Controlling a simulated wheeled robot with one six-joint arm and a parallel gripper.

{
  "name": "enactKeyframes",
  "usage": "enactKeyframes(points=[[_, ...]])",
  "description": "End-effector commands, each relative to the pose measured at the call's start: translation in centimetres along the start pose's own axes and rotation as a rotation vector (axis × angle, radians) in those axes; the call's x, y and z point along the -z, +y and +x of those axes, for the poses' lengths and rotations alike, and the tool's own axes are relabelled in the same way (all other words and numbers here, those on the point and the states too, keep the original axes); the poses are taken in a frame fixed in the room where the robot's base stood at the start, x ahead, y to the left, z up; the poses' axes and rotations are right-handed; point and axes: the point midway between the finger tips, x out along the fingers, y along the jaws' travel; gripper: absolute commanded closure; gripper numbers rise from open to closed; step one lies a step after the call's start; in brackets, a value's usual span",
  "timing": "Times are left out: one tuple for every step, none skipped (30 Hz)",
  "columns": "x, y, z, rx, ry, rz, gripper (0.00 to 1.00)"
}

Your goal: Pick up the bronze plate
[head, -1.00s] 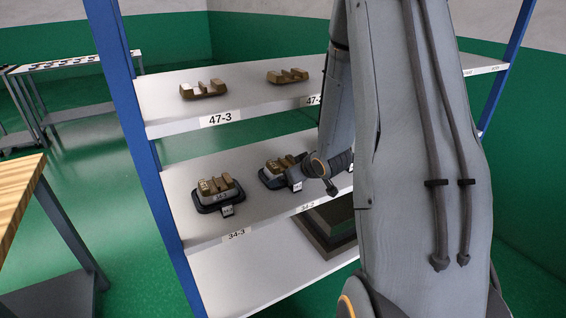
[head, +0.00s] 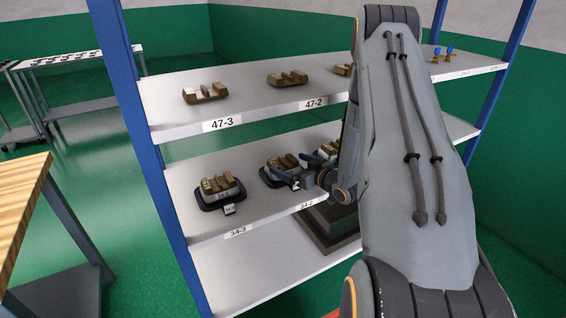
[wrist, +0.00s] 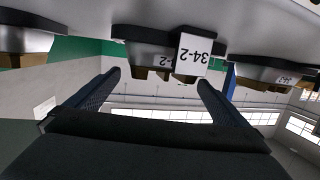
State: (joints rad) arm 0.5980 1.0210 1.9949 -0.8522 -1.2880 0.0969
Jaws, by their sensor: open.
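Several bronze-coloured notched pieces are in view; I cannot tell which one is the named plate. On the lower shelf, one bronze piece (head: 217,184) sits on a black tray at label 34-3. Another bronze piece (head: 281,165) sits on a black tray at 34-2, partly hidden by my gripper. My gripper (head: 311,168) is open, at the front right of the 34-2 tray. In the wrist view, which is upside down, my gripper's fingers (wrist: 160,82) are spread with nothing between them. The tray tag 34-2 (wrist: 194,54) and bronze parts (wrist: 140,74) show just beyond.
The upper shelf (head: 245,91) above holds more bronze pieces (head: 205,93) and small blue-topped items (head: 449,52). A blue post (head: 125,100) bounds the rack at left. A dark square object (head: 330,228) lies below. A wooden-topped table (head: 20,190) stands at left.

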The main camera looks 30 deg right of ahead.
Motion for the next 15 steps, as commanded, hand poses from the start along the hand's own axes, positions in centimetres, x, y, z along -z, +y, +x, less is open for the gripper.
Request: enactKeyframes(points=[[0.3,-0.2,0.7,0.003,0.000,-0.001,0.00],[0.2,-0.2,1.1,0.002,-0.001,-0.001,0.00],[0.1,-0.1,1.6,0.001,-0.001,-0.001,0.00],[0.1,-0.1,1.9,0.001,-0.001,-0.001,0.00],[0.1,-0.1,2.1,0.001,-0.001,-0.001,0.00],[0.1,-0.1,2.4,0.001,-0.001,-0.001,0.00],[0.1,-0.1,2.5,0.001,-0.001,-0.001,0.00],[0.1,-0.1,2.6,0.000,-0.001,-0.001,0.00],[0.1,-0.1,2.6,0.000,-0.001,-0.001,0.00],[0.1,-0.1,2.6,0.000,-0.001,-0.001,0.00],[0.1,-0.1,2.6,0.000,-0.001,-0.001,0.00],[0.0,-0.1,2.6,0.000,-0.001,-0.001,0.00],[0.0,-0.1,2.6,0.000,-0.001,-0.001,0.00],[0.0,-0.1,2.6,0.000,-0.001,-0.001,0.00],[0.0,0.0,2.6,0.000,-0.001,-0.001,0.07]])
